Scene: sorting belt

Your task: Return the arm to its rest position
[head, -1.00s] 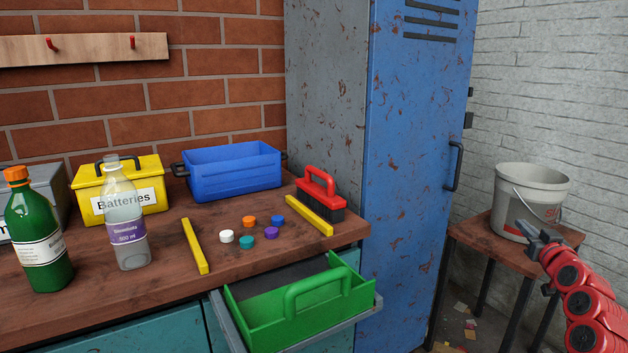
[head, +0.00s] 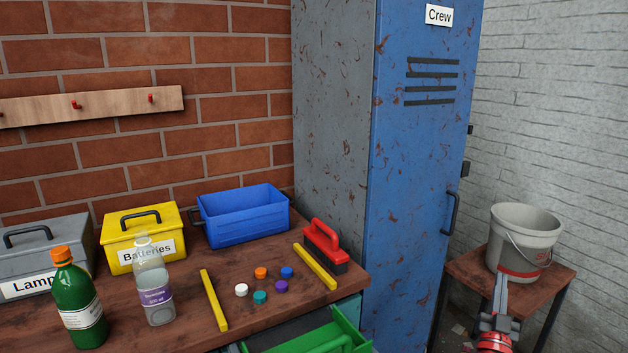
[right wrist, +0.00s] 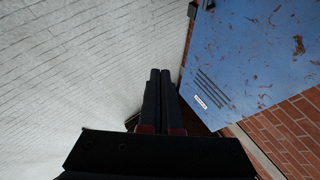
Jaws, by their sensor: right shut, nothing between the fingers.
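My right gripper (head: 500,290) is at the lower right of the head view, in front of the grey bucket (head: 524,240) on the small wooden table. In the right wrist view its two dark fingers (right wrist: 160,98) lie side by side, shut with nothing between them. They point past the blue locker (right wrist: 255,60) and the white wall. My left gripper is not in view.
The workbench (head: 190,325) holds a green bottle (head: 78,305), a clear bottle (head: 155,295), a yellow box (head: 145,240), a blue crate (head: 245,218), a red brush (head: 325,245) and several caps. A green tray (head: 345,330) sits in the open drawer. The blue locker (head: 415,160) stands between bench and bucket.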

